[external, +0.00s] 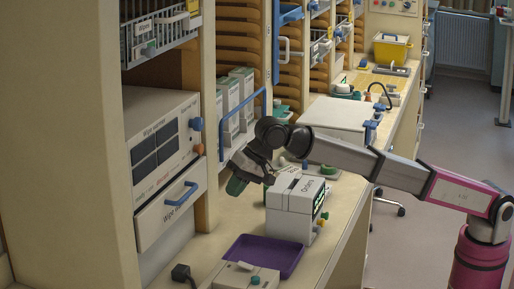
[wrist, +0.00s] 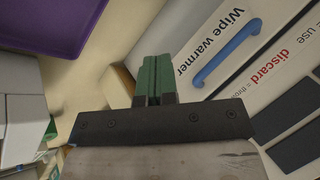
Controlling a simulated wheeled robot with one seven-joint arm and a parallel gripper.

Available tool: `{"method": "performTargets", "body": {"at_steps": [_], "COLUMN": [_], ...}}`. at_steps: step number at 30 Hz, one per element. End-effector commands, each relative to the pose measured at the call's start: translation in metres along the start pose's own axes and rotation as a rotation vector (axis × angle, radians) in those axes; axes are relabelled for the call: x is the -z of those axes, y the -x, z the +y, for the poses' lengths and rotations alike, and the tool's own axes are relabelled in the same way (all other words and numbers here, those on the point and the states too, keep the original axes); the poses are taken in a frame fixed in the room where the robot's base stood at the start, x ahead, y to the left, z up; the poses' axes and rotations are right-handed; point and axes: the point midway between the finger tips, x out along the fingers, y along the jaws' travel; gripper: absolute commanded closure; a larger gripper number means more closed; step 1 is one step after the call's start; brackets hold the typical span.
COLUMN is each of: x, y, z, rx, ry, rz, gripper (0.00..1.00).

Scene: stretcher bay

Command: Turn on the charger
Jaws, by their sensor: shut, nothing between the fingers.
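No label that I can read clearly says charger. A white box (external: 290,210) with a dark lettered label, a green-lit side display and small coloured knobs stands on the counter. A low beige unit (external: 235,276) with a teal knob (external: 255,281) sits at the front of the counter, cut off by the picture edge. I cannot tell which one is the charger. My gripper (external: 237,186) is left of the white box, above the counter, pointing down-left. Its green fingers (wrist: 152,79) are together and empty in the wrist view.
The wipe warmer (external: 160,150), with a blue drawer handle (external: 181,193) and side knobs, is left of my gripper; its handle also shows in the wrist view (wrist: 226,53). A purple tray (external: 262,256) lies in front of the white box. A black plug-like piece (external: 182,273) is nearby.

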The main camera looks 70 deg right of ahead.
Motion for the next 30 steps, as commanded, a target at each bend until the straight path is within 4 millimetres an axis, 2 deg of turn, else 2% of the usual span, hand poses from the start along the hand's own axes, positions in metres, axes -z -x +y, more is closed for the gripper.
{"method": "performTargets", "body": {"at_steps": [12, 18, 24, 30], "x": [-0.067, -0.092, -0.105, -0.107], "y": [-0.011, -0.011, -0.009, -0.009], "z": [-0.012, -0.015, -0.015, -0.015], "rx": [-0.283, -0.381, -0.426, -0.433], "ry": [-0.595, -0.826, -0.944, -0.967], "rz": [0.048, 0.125, 0.179, 0.189], "gripper": [1.00, 1.00, 1.00, 1.00]}}
